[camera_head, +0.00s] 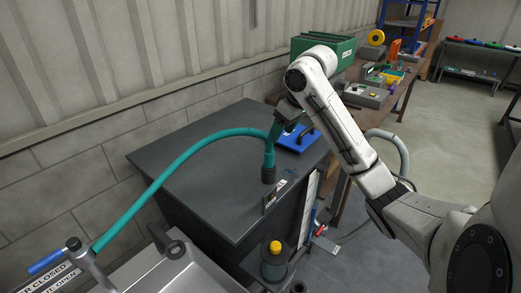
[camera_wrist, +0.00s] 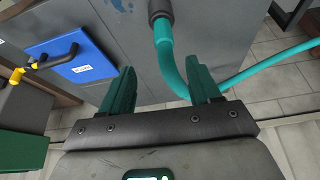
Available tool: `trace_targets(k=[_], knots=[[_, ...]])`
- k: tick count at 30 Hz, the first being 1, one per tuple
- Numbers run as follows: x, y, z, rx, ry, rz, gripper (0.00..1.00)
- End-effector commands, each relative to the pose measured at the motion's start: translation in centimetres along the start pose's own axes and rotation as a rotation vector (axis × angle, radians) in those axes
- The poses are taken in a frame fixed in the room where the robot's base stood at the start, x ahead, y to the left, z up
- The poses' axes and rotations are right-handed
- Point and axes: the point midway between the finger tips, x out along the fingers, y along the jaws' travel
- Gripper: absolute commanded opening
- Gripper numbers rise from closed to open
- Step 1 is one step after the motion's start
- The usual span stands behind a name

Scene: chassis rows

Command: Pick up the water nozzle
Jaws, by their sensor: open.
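The water nozzle is the dark end piece (camera_head: 268,174) of a green hose (camera_head: 170,168), hanging down at the hose's right end above the grey cabinet top. In the wrist view the dark nozzle (camera_wrist: 160,11) is at the top centre, with the green hose (camera_wrist: 171,62) curving from it, behind the right finger, and off to the right. My gripper (camera_head: 278,125) is at the upper bend of the hose, above the nozzle. In the wrist view my gripper (camera_wrist: 161,66) has its green fingers spread, with the hose showing in the gap. Whether either finger touches the hose is unclear.
The grey cabinet (camera_head: 225,150) stands against the wall. A blue item with a handle (camera_head: 297,138) lies on its right rear part. A metal basin (camera_head: 180,275) with a blue-handled valve (camera_head: 47,262) is at front left. A cluttered workbench (camera_head: 385,85) stands behind.

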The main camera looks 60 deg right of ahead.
Motion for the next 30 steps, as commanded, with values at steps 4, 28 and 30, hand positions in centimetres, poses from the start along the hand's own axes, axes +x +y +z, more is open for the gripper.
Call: trace_targets(k=[4, 28, 30], knots=[[2.8, -0.2, 0.2, -0.001, -0.005, -0.006, 0.62], [10.3, -0.7, -0.1, 0.000, -0.001, -0.001, 0.62], [10.3, -0.7, -0.1, 0.000, 0.000, -0.001, 0.62]])
